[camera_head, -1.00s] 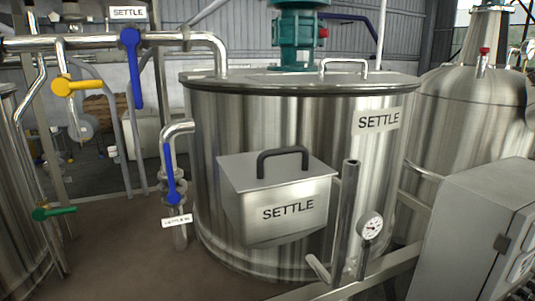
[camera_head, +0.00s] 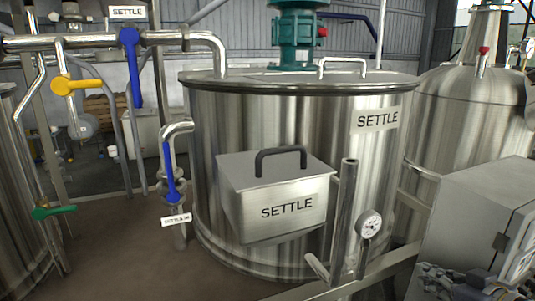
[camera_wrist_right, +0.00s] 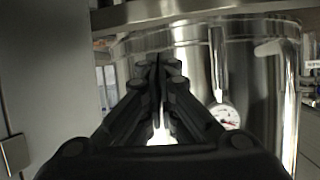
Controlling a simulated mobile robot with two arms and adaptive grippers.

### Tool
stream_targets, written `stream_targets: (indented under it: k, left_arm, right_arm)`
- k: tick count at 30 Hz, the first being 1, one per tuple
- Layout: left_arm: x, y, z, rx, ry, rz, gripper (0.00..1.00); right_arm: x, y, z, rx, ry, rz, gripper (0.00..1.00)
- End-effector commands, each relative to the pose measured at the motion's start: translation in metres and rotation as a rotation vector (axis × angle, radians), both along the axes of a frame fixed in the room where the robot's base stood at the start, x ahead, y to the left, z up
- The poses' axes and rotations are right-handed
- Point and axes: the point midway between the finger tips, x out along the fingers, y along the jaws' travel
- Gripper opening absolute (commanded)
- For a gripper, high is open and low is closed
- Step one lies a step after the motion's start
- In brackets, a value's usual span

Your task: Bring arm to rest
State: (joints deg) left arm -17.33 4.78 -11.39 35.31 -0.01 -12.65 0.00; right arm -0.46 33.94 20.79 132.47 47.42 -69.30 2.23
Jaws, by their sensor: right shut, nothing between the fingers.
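My right gripper (camera_head: 450,283) shows at the bottom right corner of the head view, in front of the grey box. In the right wrist view the right gripper (camera_wrist_right: 158,70) points away from the camera, its dark fingers together with nothing held. Beyond it stands a steel tank with a dial gauge (camera_wrist_right: 225,116). My left gripper is not in the head view.
The SETTLE tank (camera_head: 300,125) fills the middle, with a SETTLE box (camera_head: 275,205) on its front and a gauge (camera_head: 370,224) beside a pipe. A grey cabinet (camera_head: 480,215) stands at the right. Pipes with blue handles (camera_head: 132,65) run at the left.

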Motion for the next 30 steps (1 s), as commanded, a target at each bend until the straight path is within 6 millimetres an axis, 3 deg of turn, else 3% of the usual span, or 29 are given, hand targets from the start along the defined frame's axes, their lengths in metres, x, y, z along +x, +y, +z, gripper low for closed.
stream_targets:
  k: [1,3,6,9,15,20,30]
  left_arm:
    - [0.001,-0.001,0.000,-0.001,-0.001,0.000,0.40]
    - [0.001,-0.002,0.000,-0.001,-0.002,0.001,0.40]
    - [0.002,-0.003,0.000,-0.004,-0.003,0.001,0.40]
    - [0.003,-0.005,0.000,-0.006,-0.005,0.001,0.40]
    - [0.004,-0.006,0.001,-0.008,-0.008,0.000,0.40]
    - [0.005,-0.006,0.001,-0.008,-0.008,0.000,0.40]
    - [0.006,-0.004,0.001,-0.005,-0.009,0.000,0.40]
  right_arm:
    - [-0.012,0.012,-0.039,-0.013,0.080,-0.001,0.00]
    - [-0.032,0.028,-0.087,-0.043,0.184,-0.006,0.00]
    - [-0.071,0.050,-0.148,-0.086,0.332,-0.010,0.00]
    - [-0.112,0.071,-0.194,-0.124,0.461,-0.015,0.00]
    - [-0.190,0.104,-0.247,-0.179,0.664,-0.025,0.00]
    - [-0.249,0.127,-0.268,-0.210,0.804,-0.036,0.00]
    - [-0.234,0.128,-0.364,-0.226,0.845,-0.031,0.00]
